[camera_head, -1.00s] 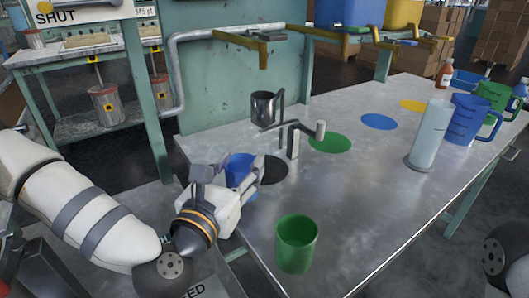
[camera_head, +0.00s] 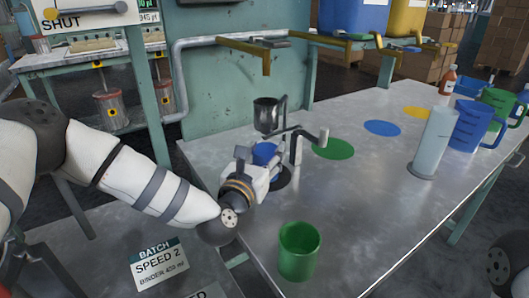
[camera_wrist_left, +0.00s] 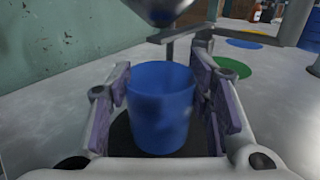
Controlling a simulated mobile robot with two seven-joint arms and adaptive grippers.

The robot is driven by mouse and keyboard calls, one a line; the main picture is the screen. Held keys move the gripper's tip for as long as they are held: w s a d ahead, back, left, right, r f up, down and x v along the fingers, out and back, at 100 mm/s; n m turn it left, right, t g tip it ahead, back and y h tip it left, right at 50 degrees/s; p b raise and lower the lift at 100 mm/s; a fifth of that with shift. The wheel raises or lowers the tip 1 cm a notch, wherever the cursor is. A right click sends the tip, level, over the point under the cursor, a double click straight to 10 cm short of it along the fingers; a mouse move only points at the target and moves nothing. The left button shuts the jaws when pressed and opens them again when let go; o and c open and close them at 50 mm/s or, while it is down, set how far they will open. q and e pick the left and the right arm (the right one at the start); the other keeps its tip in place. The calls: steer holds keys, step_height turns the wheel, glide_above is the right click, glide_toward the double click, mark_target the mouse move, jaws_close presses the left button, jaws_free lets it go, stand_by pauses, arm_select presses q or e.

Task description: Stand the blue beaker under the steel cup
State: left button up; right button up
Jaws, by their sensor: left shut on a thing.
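The blue beaker (camera_head: 264,153) is upright between the fingers of my left gripper (camera_head: 258,162), which is shut on it. In the left wrist view the beaker (camera_wrist_left: 160,108) fills the space between the pads and looks empty. The steel cup (camera_head: 267,114) hangs on its stand above and slightly behind the beaker; its underside (camera_wrist_left: 166,8) shows at the top of the wrist view. The black disc (camera_head: 283,178) on the table lies below the beaker, partly hidden by it and the gripper. I cannot tell whether the beaker touches it. My right gripper is out of view.
The stand's post and side arm (camera_head: 297,145) are just right of the beaker. A green beaker (camera_head: 299,250) stands near the front edge. Green (camera_head: 333,149), blue (camera_head: 382,128) and yellow discs lie farther right. A clear cylinder (camera_head: 432,142) and blue jug (camera_head: 468,125) stand at right.

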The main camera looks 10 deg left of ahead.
arm_select(q)
steer(key=shift+f, duration=0.25)
steer(key=o, duration=1.1)
steer(key=shift+r, duration=0.1)
steer(key=shift+o, duration=0.2)
steer(key=shift+r, duration=0.2)
steer(key=shift+s, duration=0.3)
steer(key=s, duration=0.3)
steer(key=s+a, duration=0.1)
steer(key=s, duration=0.7)
steer(key=shift+s+a, duration=0.2)
steer(key=shift+a, duration=0.1)
